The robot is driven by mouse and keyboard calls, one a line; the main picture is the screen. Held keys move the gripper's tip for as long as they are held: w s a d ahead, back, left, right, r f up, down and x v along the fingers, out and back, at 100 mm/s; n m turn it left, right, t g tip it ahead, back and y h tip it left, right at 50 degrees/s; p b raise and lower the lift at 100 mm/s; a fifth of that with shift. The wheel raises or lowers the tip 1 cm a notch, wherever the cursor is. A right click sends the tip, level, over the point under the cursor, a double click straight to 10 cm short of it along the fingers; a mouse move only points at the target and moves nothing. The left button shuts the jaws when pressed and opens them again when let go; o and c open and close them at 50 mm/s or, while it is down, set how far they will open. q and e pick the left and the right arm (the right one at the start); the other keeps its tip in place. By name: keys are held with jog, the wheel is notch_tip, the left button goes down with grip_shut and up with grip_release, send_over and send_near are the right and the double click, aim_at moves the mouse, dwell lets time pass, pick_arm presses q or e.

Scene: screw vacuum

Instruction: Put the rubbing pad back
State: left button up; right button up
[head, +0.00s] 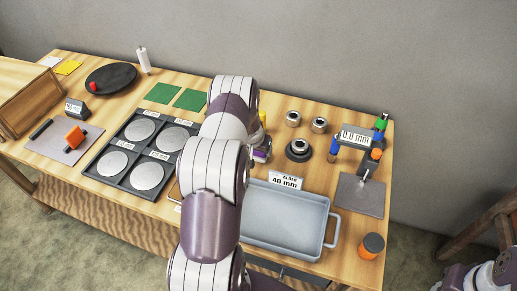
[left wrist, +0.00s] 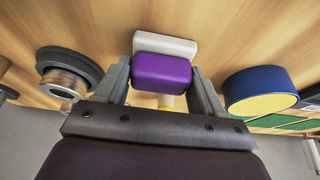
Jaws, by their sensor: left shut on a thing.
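A purple block with a pale grey-white layer on its far side, which appears to be the rubbing pad (left wrist: 161,72), sits between the fingers of my left gripper (left wrist: 163,88) in the left wrist view. The fingers are shut on its two sides. In the head view my left arm covers most of this spot, and only a small purple patch of the pad (head: 261,156) shows beside the gripper, behind the grey tray. I cannot tell whether the pad touches the wooden table. My right gripper is not in view.
The grey tray (head: 328,244) with a "BLOCK 40 mm" label stands in front. A dark ring base with a metal part (left wrist: 72,72) is left of the gripper in the wrist view; a blue cylinder with a yellow face (left wrist: 258,92) is right. Dark framed discs (head: 108,184) lie left.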

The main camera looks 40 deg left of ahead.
pick_arm(q)
jog(key=o, duration=1)
